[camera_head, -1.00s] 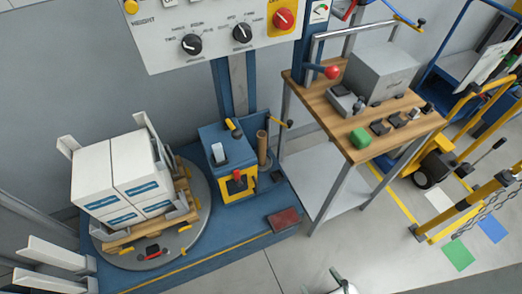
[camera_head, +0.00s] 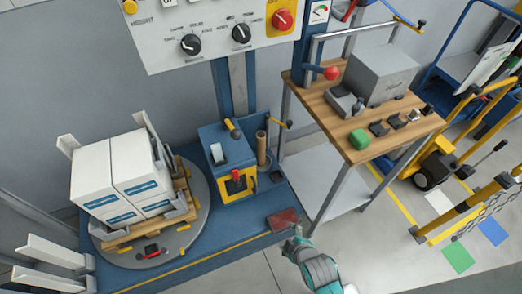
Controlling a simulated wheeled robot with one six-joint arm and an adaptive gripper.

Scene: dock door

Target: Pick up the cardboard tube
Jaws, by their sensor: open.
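The cardboard tube (camera_head: 262,147) is a thin brown cylinder. It stands upright on the blue platform, just right of the blue and yellow box unit and left of the workbench leg. Its lower end sits in or behind a dark holder, and I cannot tell which. My gripper (camera_head: 297,238) is at the bottom of the view, in front of the platform's front edge near the dark red pad. It is open and empty, below and to the right of the tube in the picture, well apart from it. Its fingertips are small and partly unclear.
The blue and yellow unit (camera_head: 228,165) with levers stands close left of the tube. A wooden workbench (camera_head: 340,125) rises to the right. White boxes (camera_head: 120,180) sit on a turntable at left. A dark red pad (camera_head: 283,219) lies at the platform's front corner. Floor in front is clear.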

